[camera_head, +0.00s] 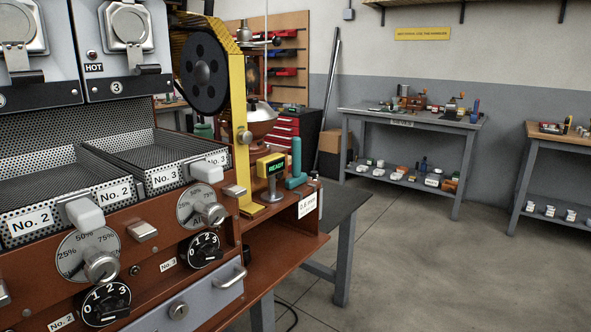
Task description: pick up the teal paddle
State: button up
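The only teal thing I can make out near the machine is a teal piece (297,157), which I take for the paddle. It stands upright at the right end of the sample roaster (150,235), with a wider teal part at its foot. It is just right of a small yellow display (271,166) reading "READY". Its far side and exact footing are hidden. My gripper is not in view.
Perforated trays (165,148) with white-ended handles, dials and a drawer (208,300) fill the left. A yellow belt guard (239,110) rises beside the display. Workbenches (412,118) with small items stand behind. The grey floor (430,275) at right is clear.

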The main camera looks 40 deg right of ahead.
aim_at(298, 179)
jog(key=i+l, duration=0.1)
jog(key=l, duration=1.6)
jog(key=i+l, duration=0.15)
jog(key=l, duration=0.75)
